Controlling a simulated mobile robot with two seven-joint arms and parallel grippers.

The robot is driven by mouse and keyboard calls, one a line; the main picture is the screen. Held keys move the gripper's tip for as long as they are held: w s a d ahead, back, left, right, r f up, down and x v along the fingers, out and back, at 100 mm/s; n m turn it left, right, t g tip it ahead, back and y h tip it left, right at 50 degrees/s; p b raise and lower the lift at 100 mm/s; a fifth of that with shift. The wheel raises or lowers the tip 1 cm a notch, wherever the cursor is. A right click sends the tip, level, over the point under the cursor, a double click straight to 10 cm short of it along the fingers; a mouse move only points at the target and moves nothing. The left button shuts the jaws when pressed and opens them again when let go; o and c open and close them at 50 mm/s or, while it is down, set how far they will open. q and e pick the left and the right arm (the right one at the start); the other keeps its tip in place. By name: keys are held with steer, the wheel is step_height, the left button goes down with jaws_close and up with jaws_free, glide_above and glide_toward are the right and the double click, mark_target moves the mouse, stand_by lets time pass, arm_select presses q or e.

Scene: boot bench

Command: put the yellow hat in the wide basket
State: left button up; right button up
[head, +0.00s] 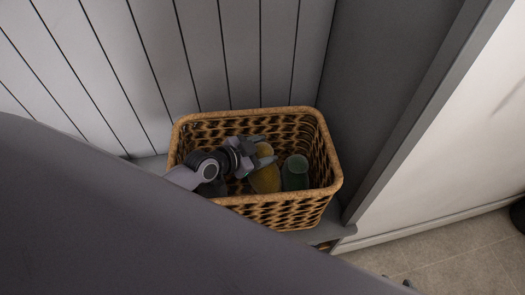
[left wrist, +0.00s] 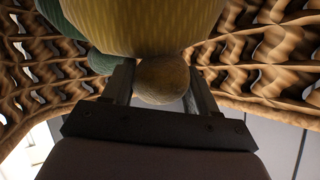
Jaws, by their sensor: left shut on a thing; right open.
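The yellow hat (head: 265,180) is inside the wicker basket (head: 325,150), below the rim. My left gripper (head: 262,152) reaches down into the basket from the left and is shut on the hat. In the left wrist view the hat's ribbed yellow body (left wrist: 145,22) fills the top. Its round brownish bobble (left wrist: 163,80) is between the two fingers of the left gripper (left wrist: 160,92). The hat's underside is hidden, so I cannot tell whether it rests on the basket floor. Only the tips of my right gripper (head: 398,281) show at the bottom edge, apart and empty.
A green item (head: 295,173) is in the basket, right of the hat; green also shows in the left wrist view (left wrist: 62,70). The basket stands on a grey bench (head: 330,233) against a panelled wall (head: 230,55). A grey side panel (head: 385,90) rises close on its right.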

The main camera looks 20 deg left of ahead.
arm_select(q)
steer(key=shift+f+b, duration=0.55)
steer(key=shift+f, duration=0.05)
steer(key=o, duration=1.4)
steer(key=shift+r, duration=0.1)
steer(key=shift+r, duration=0.2)
steer(key=shift+r+p, duration=0.45)
steer(key=shift+p, duration=0.2)
steer(key=p+v, duration=0.1)
steer(key=v, duration=0.6)
steer(key=shift+s, duration=0.25)
